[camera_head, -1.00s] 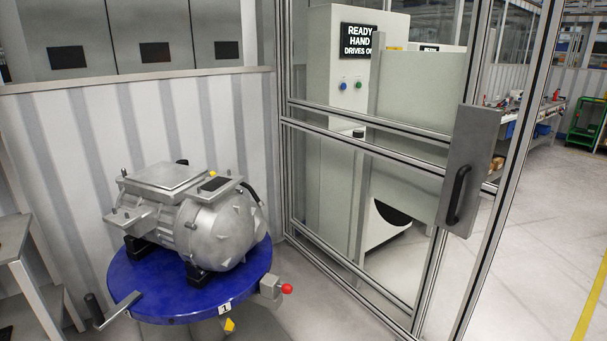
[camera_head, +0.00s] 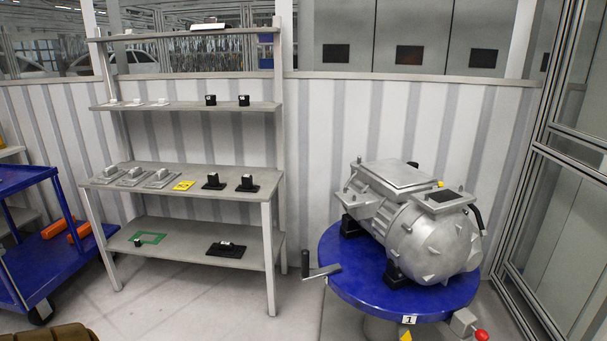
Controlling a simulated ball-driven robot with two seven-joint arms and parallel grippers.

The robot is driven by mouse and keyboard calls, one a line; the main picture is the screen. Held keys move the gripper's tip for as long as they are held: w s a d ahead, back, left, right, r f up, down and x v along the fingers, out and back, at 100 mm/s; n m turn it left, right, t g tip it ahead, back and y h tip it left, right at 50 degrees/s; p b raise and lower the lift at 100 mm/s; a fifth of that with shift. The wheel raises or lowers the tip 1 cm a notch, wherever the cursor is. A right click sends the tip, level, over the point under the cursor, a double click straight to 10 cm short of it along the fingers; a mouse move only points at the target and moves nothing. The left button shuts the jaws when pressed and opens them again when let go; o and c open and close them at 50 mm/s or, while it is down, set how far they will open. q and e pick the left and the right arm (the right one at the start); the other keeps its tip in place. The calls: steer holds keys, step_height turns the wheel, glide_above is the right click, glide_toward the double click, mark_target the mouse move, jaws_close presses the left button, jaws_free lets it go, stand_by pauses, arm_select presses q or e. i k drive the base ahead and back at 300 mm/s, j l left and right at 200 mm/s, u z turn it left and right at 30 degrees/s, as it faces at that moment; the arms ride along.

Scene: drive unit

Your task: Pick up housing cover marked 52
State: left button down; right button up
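A grey shelf unit (camera_head: 182,172) stands left of centre in the head view and carries several small parts. On its middle shelf are several silver parts with raised blocks (camera_head: 132,177), a yellow card (camera_head: 184,185) and two black parts (camera_head: 230,183). The upper shelf holds small white pieces and two small black pieces (camera_head: 227,100). Markings are too small to read, so I cannot tell which is the cover marked 52. Neither gripper is in view.
A grey drive unit (camera_head: 415,215) sits on a round blue turntable (camera_head: 352,283) with a crank handle and a red knob, at right. A blue cart (camera_head: 50,240) with orange items stands at far left. A framed glass enclosure (camera_head: 560,190) is at far right. Floor shows below the shelf.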

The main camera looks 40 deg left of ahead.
mark_target(163, 177)
steer(key=j+u, duration=0.2)
steer(key=u, duration=0.9)
steer(key=i+j+u, duration=0.25)
steer(key=i+u, duration=0.25)
steer(key=i+j+u, duration=0.1)
steer(key=i+u, duration=0.25)
steer(key=u, duration=0.15)
steer(key=i+u, duration=0.1)
steer(key=i, duration=0.8)
steer(key=i+j, duration=1.25)
steer(key=i, duration=0.15)
